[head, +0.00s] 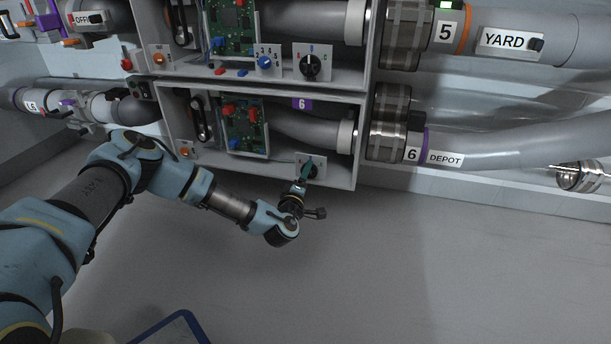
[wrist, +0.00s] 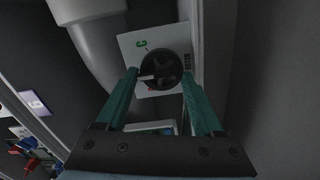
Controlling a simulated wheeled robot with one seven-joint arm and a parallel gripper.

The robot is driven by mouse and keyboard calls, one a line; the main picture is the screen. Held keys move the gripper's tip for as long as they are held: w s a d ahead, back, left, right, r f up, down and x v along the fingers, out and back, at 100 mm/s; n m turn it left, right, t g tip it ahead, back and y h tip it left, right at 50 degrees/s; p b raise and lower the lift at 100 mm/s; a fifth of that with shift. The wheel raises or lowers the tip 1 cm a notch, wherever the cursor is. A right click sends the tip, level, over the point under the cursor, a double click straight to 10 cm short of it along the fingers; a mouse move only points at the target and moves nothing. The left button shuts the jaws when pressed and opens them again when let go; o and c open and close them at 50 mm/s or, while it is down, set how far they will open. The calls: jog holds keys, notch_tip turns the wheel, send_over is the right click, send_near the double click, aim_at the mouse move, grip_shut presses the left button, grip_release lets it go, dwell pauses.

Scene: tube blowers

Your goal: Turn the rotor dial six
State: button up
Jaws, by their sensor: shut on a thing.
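The rotor dial six (wrist: 163,66) is a round black knob on a white plate, seen in the wrist view. A white mark on the knob points left in that view. A green letter C is on the plate at the upper left of the knob. My gripper (wrist: 160,75) has its green fingers on either side of the knob, shut on it. In the head view my gripper (head: 306,168) reaches from below to the white dial plate (head: 316,157) in the lower right of the bay marked 6, and the dial is mostly hidden behind the fingers.
Above, the other bay has a black dial (head: 312,66) and a blue dial (head: 265,62). A green circuit board (head: 246,126) and a grey tube (head: 300,126) are in bay 6. The bay's grey side wall (wrist: 216,50) is close right of my fingers. Below is open floor.

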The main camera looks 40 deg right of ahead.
jog(key=shift+w+f, duration=0.1)
jog(key=o, duration=1.3)
jog(key=shift+o, duration=0.2)
